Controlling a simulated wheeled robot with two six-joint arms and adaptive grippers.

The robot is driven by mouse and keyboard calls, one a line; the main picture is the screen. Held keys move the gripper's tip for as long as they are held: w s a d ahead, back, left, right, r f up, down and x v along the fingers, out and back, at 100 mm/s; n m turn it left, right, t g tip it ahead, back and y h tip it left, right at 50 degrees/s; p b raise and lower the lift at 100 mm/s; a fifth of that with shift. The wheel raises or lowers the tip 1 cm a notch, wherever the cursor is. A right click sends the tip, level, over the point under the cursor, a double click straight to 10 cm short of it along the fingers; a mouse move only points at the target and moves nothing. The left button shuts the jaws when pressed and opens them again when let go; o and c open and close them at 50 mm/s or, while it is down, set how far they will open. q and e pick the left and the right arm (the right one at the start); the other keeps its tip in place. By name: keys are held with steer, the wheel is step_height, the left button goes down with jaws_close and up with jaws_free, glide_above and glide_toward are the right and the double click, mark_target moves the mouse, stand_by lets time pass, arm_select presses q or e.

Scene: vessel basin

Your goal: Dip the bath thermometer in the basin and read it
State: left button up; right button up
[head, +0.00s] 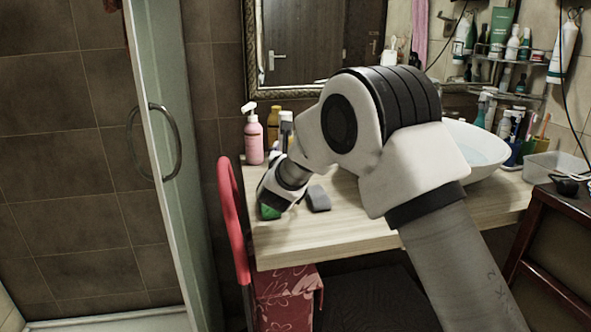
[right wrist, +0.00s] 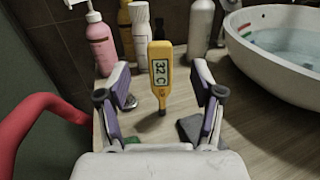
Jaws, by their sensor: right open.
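The yellow bath thermometer (right wrist: 161,72) shows in the right wrist view with its narrow dark end down and its display reading 32 C. I cannot tell whether it stands or lies on the counter. My right gripper (right wrist: 162,76) is open, with one finger on each side of the thermometer and gaps between. In the head view my right gripper (head: 275,192) is low over the counter's left part, and the thermometer is hidden there. The white basin (head: 492,168) holds water and is partly behind my arm; it also shows at right in the right wrist view (right wrist: 246,62). My left gripper is out of view.
A pink pump bottle (head: 254,139) and other bottles stand at the back of the wooden counter (head: 340,240). A grey item (head: 319,198) and a green item (head: 269,212) lie near my gripper. A red curved bar (head: 232,215) rises at the counter's left edge.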

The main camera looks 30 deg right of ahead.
steer(key=p+x, duration=0.2)
steer(key=x, duration=0.5)
steer(key=shift+w+d+r, duration=0.1)
steer(key=shift+w+d, duration=0.05)
steer(key=shift+w, duration=0.05)
steer(key=shift+w+d, duration=0.2)
steer(key=shift+w, duration=0.1)
steer(key=shift+s, duration=0.1)
steer(key=shift+a, duration=0.1)
steer(key=c, duration=1.3)
